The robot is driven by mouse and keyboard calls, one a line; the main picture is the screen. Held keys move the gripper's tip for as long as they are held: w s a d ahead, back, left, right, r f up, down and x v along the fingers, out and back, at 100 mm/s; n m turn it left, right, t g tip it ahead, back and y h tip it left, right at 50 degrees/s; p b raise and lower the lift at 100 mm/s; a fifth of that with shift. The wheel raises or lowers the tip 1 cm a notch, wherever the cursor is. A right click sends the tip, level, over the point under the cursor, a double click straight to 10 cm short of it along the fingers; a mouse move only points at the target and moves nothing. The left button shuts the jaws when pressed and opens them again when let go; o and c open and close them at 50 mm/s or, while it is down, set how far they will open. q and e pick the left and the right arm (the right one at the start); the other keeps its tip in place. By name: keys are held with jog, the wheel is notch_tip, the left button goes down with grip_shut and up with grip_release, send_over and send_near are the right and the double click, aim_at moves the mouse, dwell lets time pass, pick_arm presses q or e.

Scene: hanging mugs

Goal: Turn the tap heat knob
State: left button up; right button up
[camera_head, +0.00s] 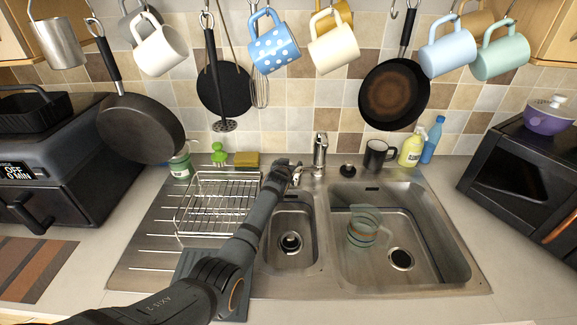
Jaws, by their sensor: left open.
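The metal tap (320,152) stands upright at the back of the sink, behind the two basins. My left gripper (296,171) is open and reaches to the left side of the tap base, at the back edge of the small basin. The gripper covers much of the area just left of the tap. I cannot make out a separate heat knob there, nor whether the fingers touch it. A small dark round piece (347,170) sits on the sink ledge right of the tap. My right gripper is not in view.
A wire dish rack (215,203) stands left of my arm. A clear jug (367,228) is in the large basin. A dark mug (378,156) and a yellow bottle (411,149) stand behind. Mugs and pans hang above. The right counter front is clear.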

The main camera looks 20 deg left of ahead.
pick_arm(q)
jog(key=c, duration=1.2)
jog(key=shift+c, duration=0.6)
